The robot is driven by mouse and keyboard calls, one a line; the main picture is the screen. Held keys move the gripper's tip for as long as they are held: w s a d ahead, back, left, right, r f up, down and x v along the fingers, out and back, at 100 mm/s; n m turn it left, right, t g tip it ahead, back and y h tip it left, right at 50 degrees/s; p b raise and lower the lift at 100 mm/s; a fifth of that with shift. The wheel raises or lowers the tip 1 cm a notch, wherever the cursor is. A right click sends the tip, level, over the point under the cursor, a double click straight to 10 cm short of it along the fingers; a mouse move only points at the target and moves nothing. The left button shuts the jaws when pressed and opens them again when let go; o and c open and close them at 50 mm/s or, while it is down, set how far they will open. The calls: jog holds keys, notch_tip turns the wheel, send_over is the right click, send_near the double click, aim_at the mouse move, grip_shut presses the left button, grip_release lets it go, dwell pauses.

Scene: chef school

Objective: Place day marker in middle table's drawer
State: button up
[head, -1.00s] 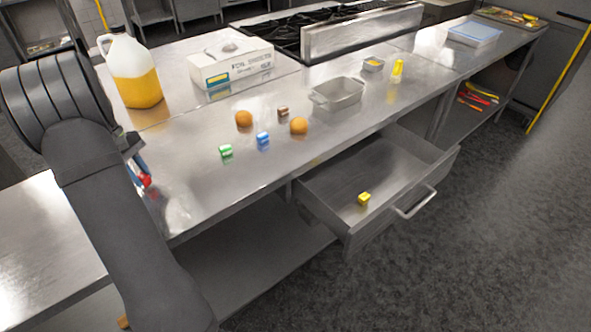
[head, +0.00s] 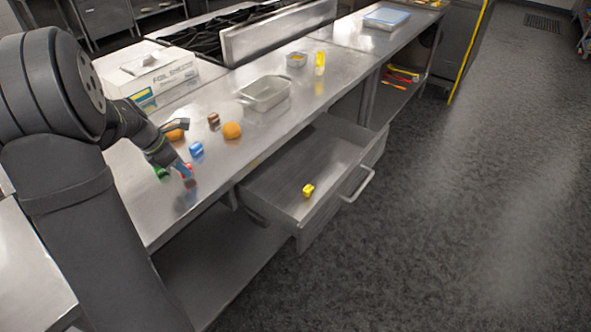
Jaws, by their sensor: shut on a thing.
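My gripper (head: 184,171) is at the left, above the front part of the steel table (head: 215,170). It is shut on a small red day marker (head: 189,182). The middle table's drawer (head: 278,194) is pulled open, to the right of and lower than my gripper. A yellow day marker (head: 308,190) lies inside the drawer. On the table near my gripper are a green marker (head: 160,172), partly hidden, a blue marker (head: 196,149) and a brown one (head: 213,121).
Two orange-brown round things, one (head: 232,130) clear and one (head: 175,133) partly behind my arm, lie near the markers. A metal pan (head: 264,93), a small bowl (head: 296,60) and a yellow bottle (head: 319,63) stand farther back. Most of the drawer floor is bare.

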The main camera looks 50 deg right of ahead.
jog(key=s+d+f+n+t, duration=0.15)
jog(key=s+d+n, duration=0.45)
jog(key=s+d, duration=0.65)
jog(key=n+t, duration=0.2)
send_over(290, 186)
jog(key=a, duration=0.2)
notch_tip(290, 186, down, 9)
jog(key=shift+g, duration=0.25)
jog(key=shift+s+d+f, duration=0.1)
jog(key=shift+d+f, duration=0.05)
jog(key=shift+f, duration=1.95)
jog(key=shift+s+d+f, duration=0.1)
jog(key=shift+d+f, duration=0.05)
jog(key=shift+f, duration=1.95)
jog(key=o, duration=0.5)
jog(key=shift+f, duration=0.15)
jog(key=o, duration=0.5)
jog(key=v, duration=1.2)
jog(key=shift+r, duration=0.2)
jog(key=shift+f, duration=0.1)
